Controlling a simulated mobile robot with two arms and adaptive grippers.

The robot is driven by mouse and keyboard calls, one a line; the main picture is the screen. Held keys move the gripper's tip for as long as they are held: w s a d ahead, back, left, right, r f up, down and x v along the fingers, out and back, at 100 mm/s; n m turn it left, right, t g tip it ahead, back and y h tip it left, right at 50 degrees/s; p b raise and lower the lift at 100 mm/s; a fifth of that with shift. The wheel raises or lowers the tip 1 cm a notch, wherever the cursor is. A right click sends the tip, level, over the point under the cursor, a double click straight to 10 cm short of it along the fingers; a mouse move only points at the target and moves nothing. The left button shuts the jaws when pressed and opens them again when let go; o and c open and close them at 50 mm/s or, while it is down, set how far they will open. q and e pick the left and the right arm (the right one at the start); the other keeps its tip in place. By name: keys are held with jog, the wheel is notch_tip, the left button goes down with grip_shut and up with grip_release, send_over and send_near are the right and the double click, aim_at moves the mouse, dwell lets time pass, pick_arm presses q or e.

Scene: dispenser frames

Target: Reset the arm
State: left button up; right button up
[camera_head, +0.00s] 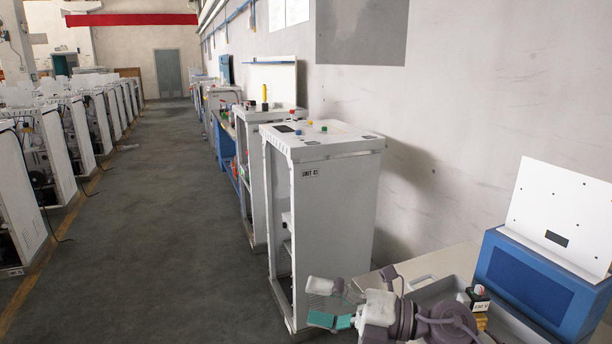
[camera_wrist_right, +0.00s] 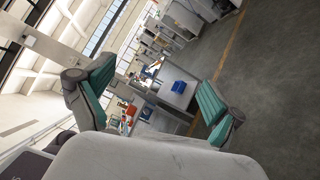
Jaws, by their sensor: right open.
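My right gripper (camera_head: 328,303) is low in the head view, in front of the lower part of a white dispenser frame (camera_head: 335,200). Its teal-padded fingers are spread apart with nothing between them. In the right wrist view the open fingers (camera_wrist_right: 152,98) frame a tilted view of the hall, with no object held. My right arm comes in from the bottom right, beside a worktable (camera_head: 452,262). My left gripper does not show in either view.
A blue box with a white panel (camera_head: 540,280) stands at the right. A small dark block with a label (camera_head: 478,296) sits near my arm. More frames (camera_head: 60,150) line the left. The grey aisle floor (camera_head: 160,230) is clear. A wall (camera_head: 440,130) bounds the right.

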jog(key=w+d+m+t+h, duration=0.2)
jog(key=d+m+t+h, duration=0.8)
jog(key=m+t, duration=0.9)
jog(key=s+d+f+m+g+h, duration=0.35)
jog(key=f+m, duration=0.25)
jog(key=f, duration=0.2)
jog(key=s+d+f+m+g+h, duration=0.2)
jog(key=d+f+m+g+h, duration=0.3)
jog(key=f+m, duration=0.25)
jog(key=s+f+m+g, duration=0.1)
jog(key=s+f+g, duration=0.5)
jog(key=s, duration=0.5)
jog(key=s+f+m+g, duration=0.1)
jog(key=s+f+g, duration=0.5)
jog(key=s, duration=0.4)
notch_tip(320, 180, down, 28)
jog(key=s, duration=0.3)
jog(key=s+d+f+g, duration=0.2)
jog(key=s+d+f, duration=0.1)
jog(key=s+f, duration=1.3)
jog(key=shift+d+y, duration=0.2)
jog(key=shift+y, duration=0.15)
